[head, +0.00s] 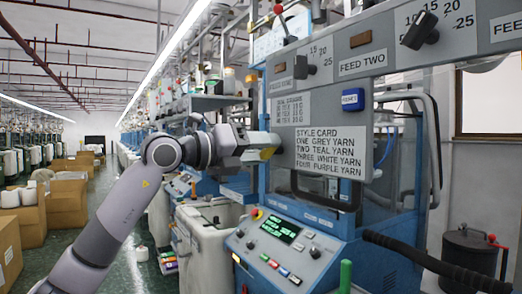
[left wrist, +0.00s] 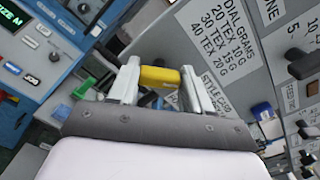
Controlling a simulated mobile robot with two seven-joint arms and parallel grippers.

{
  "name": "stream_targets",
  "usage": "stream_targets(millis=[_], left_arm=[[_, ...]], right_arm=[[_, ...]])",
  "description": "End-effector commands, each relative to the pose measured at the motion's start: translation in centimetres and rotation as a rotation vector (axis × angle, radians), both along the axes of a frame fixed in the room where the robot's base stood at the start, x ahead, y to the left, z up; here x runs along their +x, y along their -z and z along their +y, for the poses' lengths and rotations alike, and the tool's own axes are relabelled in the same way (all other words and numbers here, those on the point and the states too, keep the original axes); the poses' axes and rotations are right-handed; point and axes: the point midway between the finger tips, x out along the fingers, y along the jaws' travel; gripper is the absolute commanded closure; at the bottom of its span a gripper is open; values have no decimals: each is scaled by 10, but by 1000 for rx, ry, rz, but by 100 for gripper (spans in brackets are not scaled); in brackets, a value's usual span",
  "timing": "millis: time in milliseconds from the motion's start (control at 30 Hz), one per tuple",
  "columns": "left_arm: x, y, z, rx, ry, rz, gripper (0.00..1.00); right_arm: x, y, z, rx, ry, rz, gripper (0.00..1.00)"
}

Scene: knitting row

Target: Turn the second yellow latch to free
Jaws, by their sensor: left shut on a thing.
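A yellow latch (left wrist: 158,77) lies between the two fingers of my left gripper (left wrist: 160,85) in the left wrist view, and the fingers are shut on it. In the head view my left gripper (head: 268,146) reaches the left side of the grey machine panel, and a bit of the yellow latch (head: 267,154) shows at its fingertips. The gripper hides most of the latch there. I cannot tell from the frames whether this latch is the second one, or how far it is turned. My right gripper is not in view.
The style card (head: 323,149) and a blue button (head: 352,99) are close right of the gripper. Cardboard boxes (head: 67,210) line the aisle at left.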

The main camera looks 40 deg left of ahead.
Motion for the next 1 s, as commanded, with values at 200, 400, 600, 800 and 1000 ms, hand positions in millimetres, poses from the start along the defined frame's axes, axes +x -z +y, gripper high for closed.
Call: stream_targets(millis=[200, 400, 600, 800, 1000], left_arm=[[1, 2, 0, -191, 1, 82, 82], [1, 3, 1, -368, 1, 155, 82], [1, 3, 1, -532, 1, 223, 82], [1, 4, 1, -670, 1, 281, 82], [1, 4, 1, -767, 0, 320, 82]], right_arm=[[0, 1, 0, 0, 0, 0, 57], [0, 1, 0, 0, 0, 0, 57], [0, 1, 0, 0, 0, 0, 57], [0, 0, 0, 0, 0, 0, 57], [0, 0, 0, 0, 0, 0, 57]])
